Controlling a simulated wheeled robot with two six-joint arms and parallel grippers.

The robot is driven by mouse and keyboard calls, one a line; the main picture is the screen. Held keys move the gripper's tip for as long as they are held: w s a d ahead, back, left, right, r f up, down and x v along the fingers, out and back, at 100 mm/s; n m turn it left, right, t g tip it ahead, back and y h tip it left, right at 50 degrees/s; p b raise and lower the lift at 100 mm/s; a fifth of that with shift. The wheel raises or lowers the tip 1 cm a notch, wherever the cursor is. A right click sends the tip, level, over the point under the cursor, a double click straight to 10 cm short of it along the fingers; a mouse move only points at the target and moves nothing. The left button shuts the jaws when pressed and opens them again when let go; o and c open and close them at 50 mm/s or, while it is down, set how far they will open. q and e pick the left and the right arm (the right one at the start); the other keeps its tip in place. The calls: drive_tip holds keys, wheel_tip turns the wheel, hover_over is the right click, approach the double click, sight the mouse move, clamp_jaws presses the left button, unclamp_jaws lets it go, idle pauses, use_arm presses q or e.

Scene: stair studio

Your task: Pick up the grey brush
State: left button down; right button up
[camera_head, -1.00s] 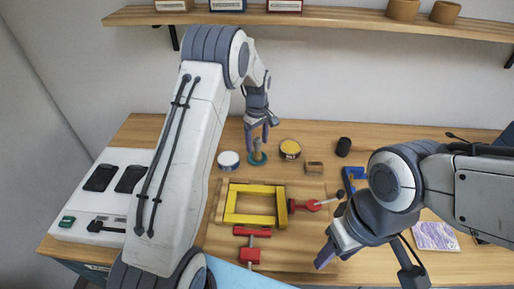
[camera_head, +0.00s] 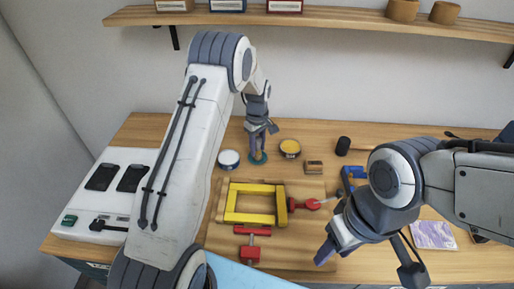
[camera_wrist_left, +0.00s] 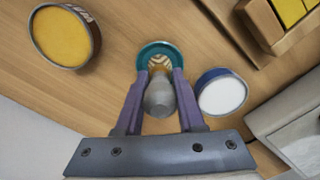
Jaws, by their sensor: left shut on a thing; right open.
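The grey brush (camera_wrist_left: 160,97) shows its rounded grey end between the fingers of my left gripper (camera_wrist_left: 158,82) in the left wrist view. The left gripper is shut on it, one purple finger on each side. In the head view the left gripper (camera_head: 258,153) hides most of the brush. The brush stands at a round teal holder (camera_wrist_left: 146,58), which also shows on the table in the head view (camera_head: 251,161). My right gripper (camera_head: 330,247) is open and empty over the right front of the wooden board.
A yellow-topped tin (camera_head: 290,148) and a white-topped tin (camera_head: 229,159) flank the teal holder. A yellow frame (camera_head: 232,205) and red clamps (camera_head: 249,254) lie on the board in front. A black cylinder (camera_head: 343,146) stands to the right. A shelf (camera_head: 330,17) runs above.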

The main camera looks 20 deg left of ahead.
sight(257, 137)
use_arm(q)
drive_tip(key=shift+r, duration=0.6)
wheel_tip(257, 137, up, 3)
drive_tip(key=shift+w+f+b, duration=0.1)
drive_tip(key=shift+b, duration=0.65)
drive_tip(key=s+d+r+b, duration=0.2)
drive_tip(key=d+r, duration=0.5)
drive_tip(key=d, duration=0.4)
drive_tip(key=shift+s+d, duration=0.15)
drive_tip(key=shift+s, duration=0.45)
